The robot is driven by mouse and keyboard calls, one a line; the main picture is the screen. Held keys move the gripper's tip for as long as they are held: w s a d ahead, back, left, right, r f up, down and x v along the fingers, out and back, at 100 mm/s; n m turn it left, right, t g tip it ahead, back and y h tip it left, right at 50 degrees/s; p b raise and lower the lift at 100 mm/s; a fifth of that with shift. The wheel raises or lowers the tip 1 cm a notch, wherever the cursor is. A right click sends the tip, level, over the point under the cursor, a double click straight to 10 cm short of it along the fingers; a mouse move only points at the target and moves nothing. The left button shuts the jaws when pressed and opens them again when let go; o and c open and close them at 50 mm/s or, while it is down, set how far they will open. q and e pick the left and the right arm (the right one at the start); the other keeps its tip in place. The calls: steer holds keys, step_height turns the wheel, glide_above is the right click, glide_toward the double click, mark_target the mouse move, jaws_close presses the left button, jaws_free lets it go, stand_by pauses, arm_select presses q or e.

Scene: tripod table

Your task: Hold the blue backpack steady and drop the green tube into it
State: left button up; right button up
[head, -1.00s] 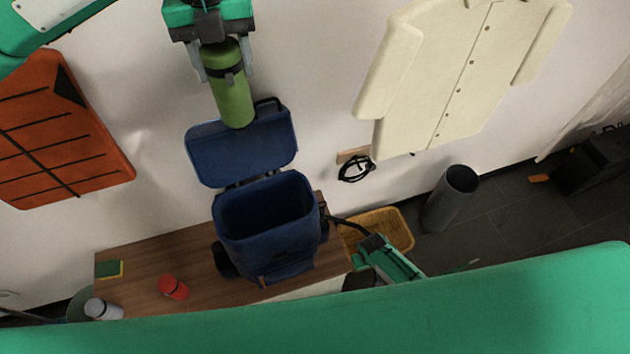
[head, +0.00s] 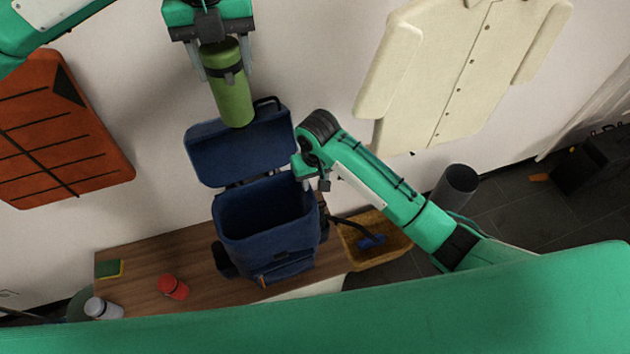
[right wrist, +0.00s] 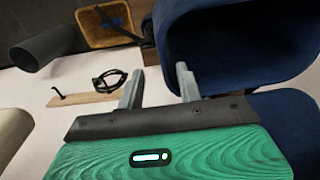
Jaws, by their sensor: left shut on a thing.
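The blue backpack (head: 270,255) stands upright on a wooden bench, its mouth open and its lid (head: 235,155) folded back towards the wall. My left gripper (head: 223,72) is shut on the green tube (head: 233,105), which hangs nearly upright in front of the wall and above the lid, apart from the backpack's mouth in the picture. My right gripper (head: 316,183) is at the right side of the backpack, by the rim. In the right wrist view its fingers (right wrist: 158,85) are apart with nothing clearly between them, and the backpack (right wrist: 235,45) lies just beyond the right finger.
A yellow basket (head: 385,262) with something blue inside and a dark bin (head: 455,185) stand to the right. An orange panel and pale jacket hang on the wall.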

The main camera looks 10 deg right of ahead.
mark_target(314, 205)
steer(key=shift+s, duration=0.4)
steer(key=shift+s+f, duration=0.1)
steer(key=shift+f, duration=0.05)
step_height(314, 205, down, 12)
steer(key=shift+a+r, duration=0.15)
steer(key=shift+r, duration=0.05)
jaws_close()
stand_by(1.2)
